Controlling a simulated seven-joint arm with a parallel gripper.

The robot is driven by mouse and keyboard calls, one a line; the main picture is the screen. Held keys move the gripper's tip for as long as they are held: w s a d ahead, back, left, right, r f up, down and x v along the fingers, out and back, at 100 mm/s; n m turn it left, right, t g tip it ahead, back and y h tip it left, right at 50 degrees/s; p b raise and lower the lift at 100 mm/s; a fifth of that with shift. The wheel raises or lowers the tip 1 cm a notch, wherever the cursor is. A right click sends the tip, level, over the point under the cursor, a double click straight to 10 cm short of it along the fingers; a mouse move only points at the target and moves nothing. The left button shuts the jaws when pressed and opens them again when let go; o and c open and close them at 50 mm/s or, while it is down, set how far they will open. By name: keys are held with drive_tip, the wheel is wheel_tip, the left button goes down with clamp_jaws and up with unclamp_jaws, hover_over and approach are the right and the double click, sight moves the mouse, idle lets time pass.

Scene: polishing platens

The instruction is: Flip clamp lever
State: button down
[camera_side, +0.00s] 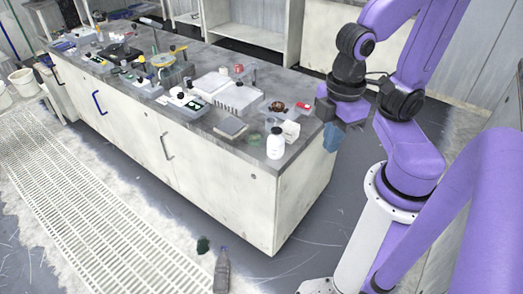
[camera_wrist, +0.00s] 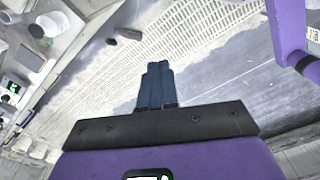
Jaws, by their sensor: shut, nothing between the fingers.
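My gripper (camera_side: 331,138) hangs beside the right end of the bench in the side view, below and right of a white box. In the wrist view my gripper's blue fingers (camera_wrist: 158,68) are together, with nothing between them and only floor beyond. I cannot make out the clamp lever for certain. Small polishing fixtures (camera_side: 165,62) with upright rods and yellow parts stand on the far left half of the bench, well away from my gripper. They are too small to tell which part is a lever or how it is set.
The grey bench top (camera_side: 210,58) is crowded. A white bottle (camera_side: 275,143), a white box (camera_side: 290,130) and a grey block (camera_side: 231,128) stand near its right end. A dark bottle (camera_side: 222,270) is on the floor in front.

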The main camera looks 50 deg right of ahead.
drive_tip(key=shift+w, duration=0.1)
drive_tip(key=w+d+f+m+t+y, duration=0.1)
drive_tip(key=w+d+f+m, duration=0.3)
drive_tip(key=w, duration=0.9)
drive_tip(key=w+d+r+m, duration=0.1)
drive_tip(key=w+d+m, duration=0.2)
drive_tip(key=w+d, duration=0.75)
drive_tip(key=w+d+f+m+t, duration=0.15)
drive_tip(key=w+d+f, duration=0.25)
drive_tip(key=w+d, duration=0.55)
drive_tip(key=s+d+f+m, duration=0.2)
drive_tip(key=d, duration=0.8)
drive_tip(key=s+d+f+m+h, duration=0.1)
drive_tip(key=s+d+f+m, duration=0.1)
drive_tip(key=d, duration=0.9)
drive_tip(key=shift+s+d+f+t, duration=0.25)
drive_tip(key=shift+s+f+t, duration=0.15)
drive_tip(key=shift+s, duration=0.2)
drive_tip(key=shift+f, duration=0.1)
